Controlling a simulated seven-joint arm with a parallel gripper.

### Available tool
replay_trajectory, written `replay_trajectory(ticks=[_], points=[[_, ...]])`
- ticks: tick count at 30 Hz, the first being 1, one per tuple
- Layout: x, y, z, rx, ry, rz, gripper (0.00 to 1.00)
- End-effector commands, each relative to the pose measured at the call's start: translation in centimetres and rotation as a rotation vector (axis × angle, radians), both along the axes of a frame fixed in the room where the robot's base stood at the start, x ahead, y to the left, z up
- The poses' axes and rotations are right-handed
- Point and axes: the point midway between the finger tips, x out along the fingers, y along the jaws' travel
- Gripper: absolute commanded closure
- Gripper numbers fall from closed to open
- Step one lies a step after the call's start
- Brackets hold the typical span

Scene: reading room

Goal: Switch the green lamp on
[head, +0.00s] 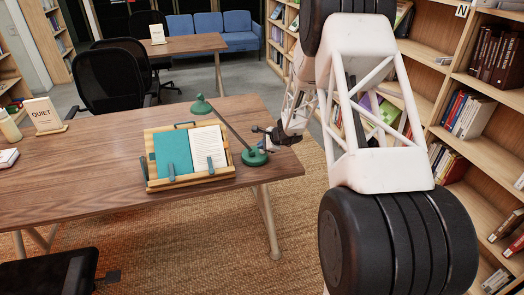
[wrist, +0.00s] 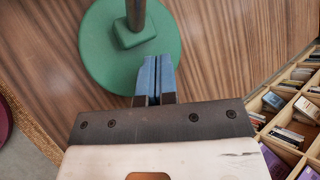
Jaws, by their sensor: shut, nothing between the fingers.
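The green lamp (head: 228,128) stands near the right end of the wooden table, with a slanted arm and a small green shade (head: 201,105) at the upper left. Its round green base (wrist: 105,50) fills the upper middle of the wrist view, with a square raised block (wrist: 134,32) where the stem rises. My gripper (head: 266,145) is at the lamp's base, on its right side. In the wrist view my gripper's blue fingertips (wrist: 155,62) are together and empty, over the edge of the base close to the block. I cannot tell whether they touch it. No glow shows from the shade.
A wooden book stand (head: 190,184) with an open teal-covered book sits just left of the lamp. A QUIET sign (head: 44,115) and a bottle (head: 9,126) stand at the table's left. Bookshelves (head: 470,90) line the right side. The table's front left is clear.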

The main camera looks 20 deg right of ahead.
Motion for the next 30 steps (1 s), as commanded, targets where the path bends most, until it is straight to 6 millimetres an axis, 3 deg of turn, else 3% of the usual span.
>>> replay_trajectory(ticks=[17, 30], points=[[0.0, 0.0, -0.3, 0.0, 0.0, 0.0, 1.0], [0.0, 0.0, 1.0, 0.0, 0.0, 0.0, 1.0]])
